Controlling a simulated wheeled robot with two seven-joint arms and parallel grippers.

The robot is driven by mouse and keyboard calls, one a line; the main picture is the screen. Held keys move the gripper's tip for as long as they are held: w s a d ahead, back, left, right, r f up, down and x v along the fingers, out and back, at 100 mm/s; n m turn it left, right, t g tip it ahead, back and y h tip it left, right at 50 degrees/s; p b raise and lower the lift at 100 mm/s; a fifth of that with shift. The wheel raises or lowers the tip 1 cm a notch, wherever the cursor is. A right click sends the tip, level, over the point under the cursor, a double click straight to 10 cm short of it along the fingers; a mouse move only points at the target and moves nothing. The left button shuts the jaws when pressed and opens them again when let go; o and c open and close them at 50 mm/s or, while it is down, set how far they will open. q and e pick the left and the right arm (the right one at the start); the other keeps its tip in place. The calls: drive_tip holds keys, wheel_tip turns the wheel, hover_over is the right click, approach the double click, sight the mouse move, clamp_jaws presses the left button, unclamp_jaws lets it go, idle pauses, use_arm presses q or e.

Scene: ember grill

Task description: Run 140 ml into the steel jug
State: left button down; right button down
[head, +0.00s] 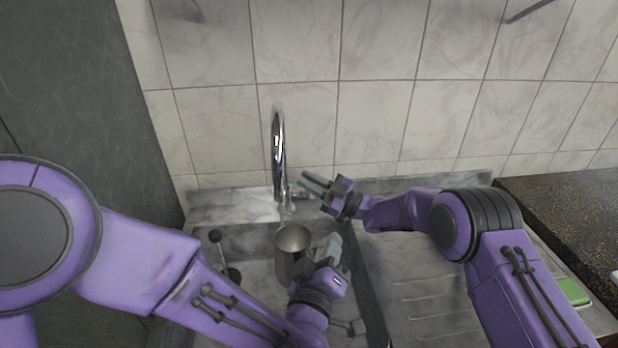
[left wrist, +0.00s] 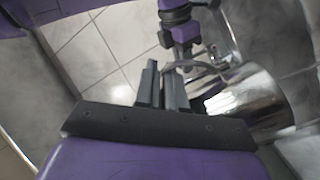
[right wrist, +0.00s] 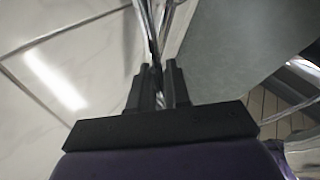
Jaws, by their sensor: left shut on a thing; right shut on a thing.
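The steel jug (head: 291,238) is in the sink, its open mouth up and below the chrome tap (head: 278,150). It also shows in the left wrist view (left wrist: 255,100). My left gripper (head: 329,248) is at the jug's right side, shut on its handle (left wrist: 207,68). My right gripper (head: 308,184) is beside the tap's base, shut on what looks like the tap's lever (head: 300,194); the fingers partly hide it. In the right wrist view the fingers (right wrist: 158,85) close around a thin shiny bar. I see no clear water stream, and the level inside the jug cannot be read.
The grey stone sink (head: 250,290) has a ribbed drainboard (head: 425,295) on its right. A tiled wall (head: 375,110) rises close behind. A green item (head: 573,291) lies at far right.

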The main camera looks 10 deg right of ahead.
drive_tip(key=shift+s+f+n, duration=0.15)
drive_tip(key=shift+s+n, duration=0.05)
drive_tip(key=shift+n, duration=0.1)
drive_tip(key=c, duration=1.3)
unclamp_jaws()
wheel_tip(320, 180, up, 10)
